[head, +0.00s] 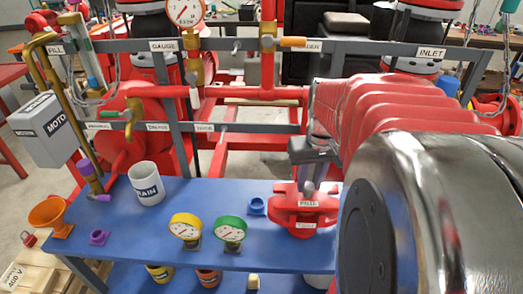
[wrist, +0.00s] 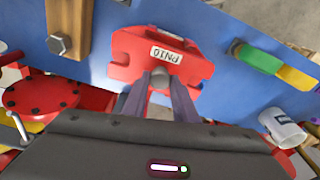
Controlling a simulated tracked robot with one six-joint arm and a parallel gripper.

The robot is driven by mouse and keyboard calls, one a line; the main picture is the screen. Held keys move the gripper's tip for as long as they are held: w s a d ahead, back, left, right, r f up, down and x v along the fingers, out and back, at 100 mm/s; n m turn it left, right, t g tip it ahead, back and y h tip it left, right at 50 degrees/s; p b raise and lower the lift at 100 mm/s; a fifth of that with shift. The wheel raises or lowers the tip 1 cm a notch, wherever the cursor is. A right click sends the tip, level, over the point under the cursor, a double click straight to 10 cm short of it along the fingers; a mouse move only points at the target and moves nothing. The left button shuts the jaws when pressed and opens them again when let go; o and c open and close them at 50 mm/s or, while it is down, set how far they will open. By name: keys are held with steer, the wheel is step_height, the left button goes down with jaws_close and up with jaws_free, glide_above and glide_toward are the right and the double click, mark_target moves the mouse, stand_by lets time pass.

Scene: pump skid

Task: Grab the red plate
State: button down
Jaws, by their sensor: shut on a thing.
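The red plate (head: 291,216) is at the right part of the blue bench in the head view, with a white label on it. In the wrist view the red plate (wrist: 130,66) is at the upper middle, and its label reads PN10 upside down. My gripper (head: 308,186) comes down on the plate from above and is shut on its middle part. In the wrist view my gripper (wrist: 161,82) has its two grey fingers around a grey knob-like part at the plate's near side. I cannot tell whether the plate touches the bench.
The blue bench (head: 130,228) also holds a white DRAIN cup (head: 146,184), a yellow gauge (head: 185,227), a green gauge (head: 230,231) and a small blue fitting (head: 257,206). An orange funnel (head: 49,213) is at the left. Pipes and labelled rails (head: 222,44) stand behind.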

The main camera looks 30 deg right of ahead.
mark_target(310, 186)
step_height(310, 186, up, 8)
stand_by(0.4)
stand_by(0.5)
